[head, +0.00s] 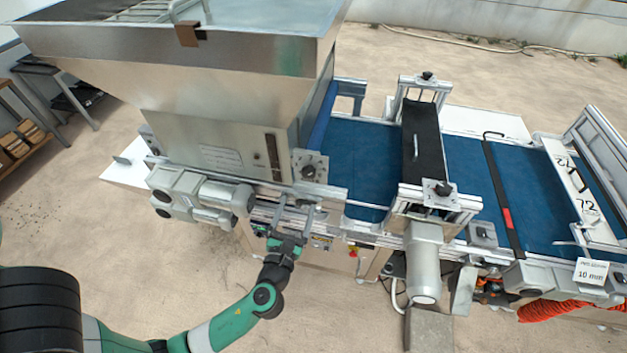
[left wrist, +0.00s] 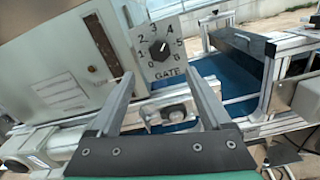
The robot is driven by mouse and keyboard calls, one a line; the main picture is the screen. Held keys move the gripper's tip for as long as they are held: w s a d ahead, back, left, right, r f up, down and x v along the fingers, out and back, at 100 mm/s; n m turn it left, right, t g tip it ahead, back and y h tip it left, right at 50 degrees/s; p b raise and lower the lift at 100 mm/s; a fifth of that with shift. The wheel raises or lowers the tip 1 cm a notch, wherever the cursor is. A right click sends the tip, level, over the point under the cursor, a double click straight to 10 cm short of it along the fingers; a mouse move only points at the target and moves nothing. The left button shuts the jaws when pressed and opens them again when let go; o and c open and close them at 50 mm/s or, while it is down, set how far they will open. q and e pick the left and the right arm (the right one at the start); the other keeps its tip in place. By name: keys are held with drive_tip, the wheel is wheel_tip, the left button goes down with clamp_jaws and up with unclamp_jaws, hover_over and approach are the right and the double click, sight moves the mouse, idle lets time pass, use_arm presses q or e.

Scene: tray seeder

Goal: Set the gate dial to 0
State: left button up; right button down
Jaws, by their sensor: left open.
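The gate dial (left wrist: 159,49) is a black knob on a pale square plate marked GATE, with numbers from 0 to 6 around it. Its pointer seems to lean to the upper right, near 4, but is too small to read surely. In the head view the dial (head: 309,171) sits on the machine's side below the hopper. My left gripper (head: 297,208) is open and empty, just below the dial and apart from it. In the left wrist view its fingers (left wrist: 160,76) stand on either side below the plate. My right gripper is not in view.
The metal hopper (head: 200,80) rises above the dial on the left. A blue belt (head: 360,160) runs right under a black roller cover (head: 422,140). Grey motors (head: 200,195) and rails jut out near the gripper. Open floor lies in front.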

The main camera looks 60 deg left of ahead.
sight(308, 175)
use_arm(q)
drive_tip(key=x, duration=1.1)
drive_tip(key=shift+a, duration=0.1)
clamp_jaws()
